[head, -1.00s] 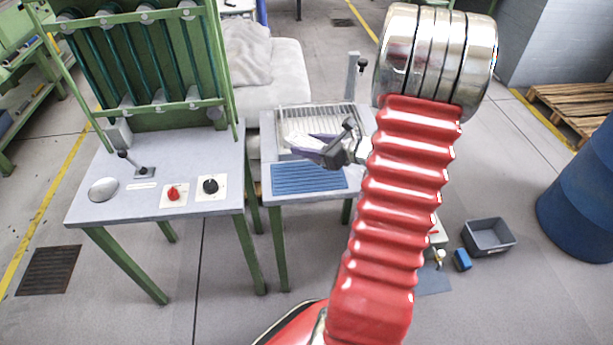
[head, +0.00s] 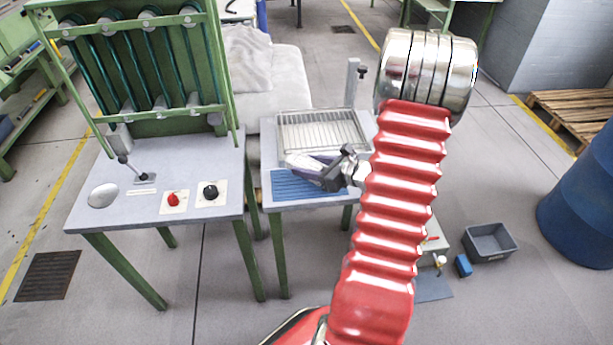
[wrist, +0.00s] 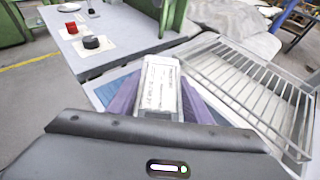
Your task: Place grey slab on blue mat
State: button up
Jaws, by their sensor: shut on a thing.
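The grey slab (wrist: 160,86) is a pale, oblong block with faint markings, held between the purple fingers of my gripper (wrist: 158,100) in the wrist view. In the head view my gripper (head: 313,168) points left over the small table, with the slab's pale end (head: 298,161) at its tips. The blue mat (head: 290,187) lies flat on the front of that table, ribbed, partly covered by the gripper. It shows in the wrist view (wrist: 117,90) to the left of and behind the fingers. The slab is over the mat's back part; I cannot tell whether they touch.
A wire rack tray (head: 322,132) lies on the table just behind the mat. A post (head: 352,82) stands at the back right. A workbench with a red knob (head: 173,199) and a black knob (head: 210,190) stands left. A grey bin (head: 490,242) sits on the floor.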

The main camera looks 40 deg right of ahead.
jog(key=shift+f, duration=2.1)
jog(key=o, duration=1.4)
jog(key=shift+f, duration=0.1)
jog(key=v, duration=1.2)
